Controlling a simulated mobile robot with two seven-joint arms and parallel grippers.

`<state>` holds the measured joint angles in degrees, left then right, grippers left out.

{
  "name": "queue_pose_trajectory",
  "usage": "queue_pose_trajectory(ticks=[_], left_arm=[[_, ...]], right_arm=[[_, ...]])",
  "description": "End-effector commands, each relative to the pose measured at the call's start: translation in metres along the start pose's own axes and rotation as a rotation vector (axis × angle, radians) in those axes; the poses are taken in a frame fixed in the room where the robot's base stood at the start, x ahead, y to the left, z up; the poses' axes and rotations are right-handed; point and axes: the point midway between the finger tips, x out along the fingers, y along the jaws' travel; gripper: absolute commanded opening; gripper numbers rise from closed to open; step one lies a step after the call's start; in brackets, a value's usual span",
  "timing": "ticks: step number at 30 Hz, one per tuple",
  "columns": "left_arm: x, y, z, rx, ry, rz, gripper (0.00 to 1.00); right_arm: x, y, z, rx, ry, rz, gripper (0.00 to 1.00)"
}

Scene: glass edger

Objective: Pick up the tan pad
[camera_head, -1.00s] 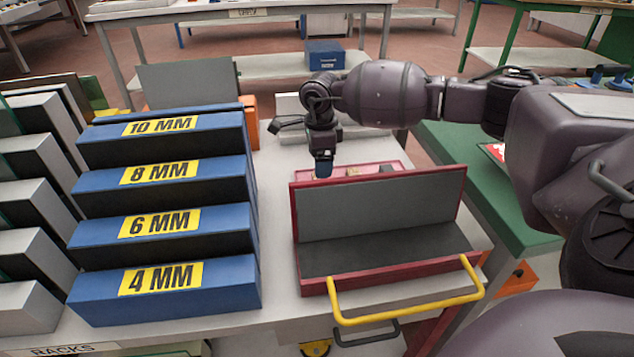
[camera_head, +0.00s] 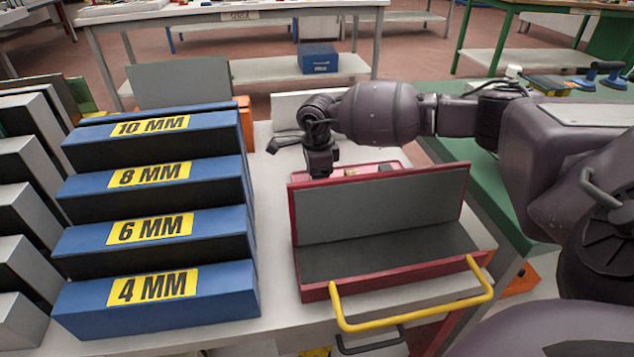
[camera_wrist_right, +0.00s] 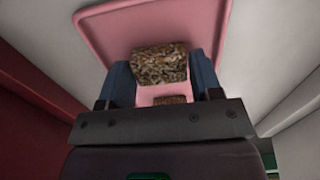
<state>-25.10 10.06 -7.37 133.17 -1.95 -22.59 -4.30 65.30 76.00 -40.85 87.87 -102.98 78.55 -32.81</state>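A speckled tan-brown pad (camera_wrist_right: 160,65) lies in a pink tray (camera_wrist_right: 105,28) in the right wrist view. My right gripper (camera_wrist_right: 163,80) is open, with one blue finger on each side of this pad; narrow gaps seem to show beside it. A second brown piece (camera_wrist_right: 170,99) shows partly, close to the gripper's body. In the head view the pink tray (camera_head: 402,164) is mostly hidden behind the red case, and the right gripper's fingertips are hidden there too. My left gripper is not in view.
The red case (camera_head: 385,215) with grey lining and a yellow handle (camera_head: 410,318) stands directly in front of the tray. Blue stepped racks (camera_head: 155,250) marked in MM stand to the left. A strip of bare table (camera_head: 272,240) lies between them.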

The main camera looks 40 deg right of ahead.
Motion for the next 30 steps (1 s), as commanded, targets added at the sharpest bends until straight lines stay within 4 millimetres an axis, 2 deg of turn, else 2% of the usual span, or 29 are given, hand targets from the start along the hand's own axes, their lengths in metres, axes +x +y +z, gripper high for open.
queue_pose_trajectory(ticks=[1,5,17,23,30], left_arm=[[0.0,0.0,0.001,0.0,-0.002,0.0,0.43],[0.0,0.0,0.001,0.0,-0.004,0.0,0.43],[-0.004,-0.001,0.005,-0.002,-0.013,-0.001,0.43],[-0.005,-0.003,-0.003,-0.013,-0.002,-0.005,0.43],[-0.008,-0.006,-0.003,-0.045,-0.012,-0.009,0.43]], right_arm=[[0.0,0.0,0.0,0.0,0.0,0.0,0.51],[0.0,0.0,0.0,0.0,0.0,0.001,0.31],[-0.005,0.0,0.0,0.0,-0.001,-0.001,0.3],[-0.036,-0.001,0.0,0.0,-0.004,-0.007,0.3],[-0.1,-0.001,0.0,0.0,-0.007,-0.012,0.3]])
